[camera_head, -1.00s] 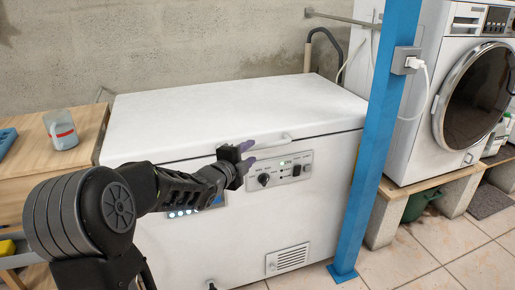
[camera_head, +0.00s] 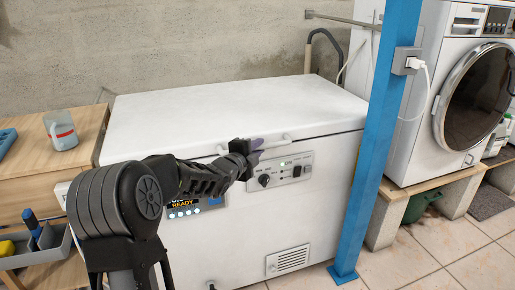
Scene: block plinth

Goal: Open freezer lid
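The white chest freezer (camera_head: 245,235) stands against the wall with its lid (camera_head: 230,112) shut. A white handle (camera_head: 277,141) runs along the lid's front edge. The arm hides part of the freezer's front. My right gripper does not show.
A blue post (camera_head: 376,150) stands close to the freezer's right front corner. A wooden cabinet (camera_head: 30,172) with a jug (camera_head: 61,132) on top is at the left, near a grey tool tray (camera_head: 45,250). A washing machine (camera_head: 455,90) is at the right.

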